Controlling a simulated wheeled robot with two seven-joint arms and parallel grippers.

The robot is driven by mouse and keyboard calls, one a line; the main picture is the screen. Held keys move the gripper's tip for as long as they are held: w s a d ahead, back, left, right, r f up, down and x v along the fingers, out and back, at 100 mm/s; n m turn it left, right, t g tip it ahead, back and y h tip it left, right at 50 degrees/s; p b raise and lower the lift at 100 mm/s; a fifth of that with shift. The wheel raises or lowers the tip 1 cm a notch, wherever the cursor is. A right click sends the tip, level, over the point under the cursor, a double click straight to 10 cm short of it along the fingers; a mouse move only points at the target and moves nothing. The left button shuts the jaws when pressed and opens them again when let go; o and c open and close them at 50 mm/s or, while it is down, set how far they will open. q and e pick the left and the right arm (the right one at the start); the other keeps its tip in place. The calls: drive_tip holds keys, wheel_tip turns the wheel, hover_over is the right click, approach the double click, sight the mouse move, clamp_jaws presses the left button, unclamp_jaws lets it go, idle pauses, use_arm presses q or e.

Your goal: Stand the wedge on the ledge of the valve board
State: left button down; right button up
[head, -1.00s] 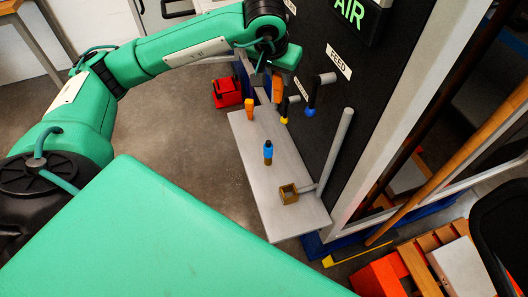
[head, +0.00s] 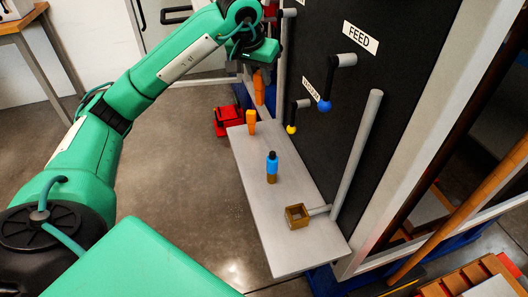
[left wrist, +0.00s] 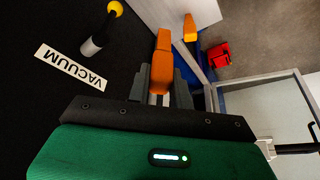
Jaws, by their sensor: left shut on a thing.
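My left gripper (head: 258,70) is shut on an orange wedge (head: 259,90). In the left wrist view the wedge (left wrist: 162,55) sticks out between the two dark fingers (left wrist: 160,88). It hangs near the far end of the grey ledge (head: 285,258), beside the black valve board (head: 400,80). I cannot tell its exact height above the ledge. A second, similar orange piece (head: 251,122) stands on the ledge near its far end; it also shows in the left wrist view (left wrist: 189,27). My right gripper is not in view.
Valve handles with blue (head: 324,106) and yellow (head: 291,129) ends jut from the board. A red box (head: 228,121) lies beyond the ledge.

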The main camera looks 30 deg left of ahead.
use_arm(q)
wheel_tip(320, 180, down, 18)
drive_tip(key=shift+s+f+b, duration=0.1)
drive_tip(key=shift+f+b, duration=0.05)
drive_tip(key=shift+b, duration=0.55)
drive_tip(key=shift+f, duration=0.15)
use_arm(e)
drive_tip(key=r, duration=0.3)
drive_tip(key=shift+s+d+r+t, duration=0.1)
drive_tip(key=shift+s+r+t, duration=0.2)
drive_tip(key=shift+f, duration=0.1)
use_arm(q)
drive_tip(key=shift+f, duration=0.15)
drive_tip(key=c, duration=1.3)
unclamp_jaws()
drive_tip(key=shift+o, duration=0.2)
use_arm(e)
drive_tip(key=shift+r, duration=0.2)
